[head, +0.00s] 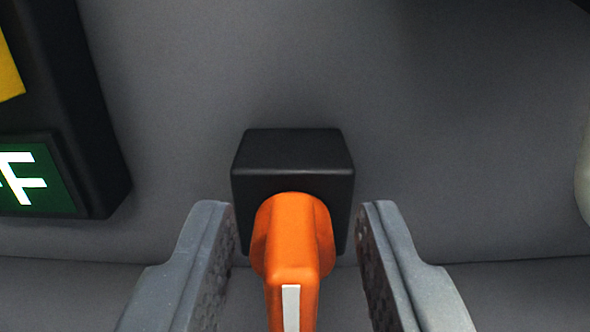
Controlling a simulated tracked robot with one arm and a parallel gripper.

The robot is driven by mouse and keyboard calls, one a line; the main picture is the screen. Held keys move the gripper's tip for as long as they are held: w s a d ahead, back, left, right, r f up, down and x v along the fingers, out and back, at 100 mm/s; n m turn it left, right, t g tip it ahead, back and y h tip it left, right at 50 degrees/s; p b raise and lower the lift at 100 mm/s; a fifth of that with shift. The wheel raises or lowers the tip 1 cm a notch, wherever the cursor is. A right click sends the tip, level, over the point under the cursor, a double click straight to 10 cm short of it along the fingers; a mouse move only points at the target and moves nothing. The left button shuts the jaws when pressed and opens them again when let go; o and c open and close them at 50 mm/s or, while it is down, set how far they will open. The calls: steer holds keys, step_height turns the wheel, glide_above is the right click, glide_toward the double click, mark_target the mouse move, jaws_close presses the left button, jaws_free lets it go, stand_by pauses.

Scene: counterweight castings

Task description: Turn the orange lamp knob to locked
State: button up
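The orange lamp knob (293,240) sits on the front of a black square block (293,150) in the head view. Its grip points down in the picture and carries a white stripe. The lower end of the knob is cut off by the frame's edge. My gripper (297,225) is open, with one grey finger on each side of the knob. A gap shows between each finger and the orange knob. No lock marking shows near the knob.
A black box (85,110) stands at the left with a green label (35,180) showing a white letter F and a yellow patch above it. A pale rounded thing is cut off at the right edge. The grey surface around the block is bare.

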steer(key=shift+w, duration=0.65)
jaws_close()
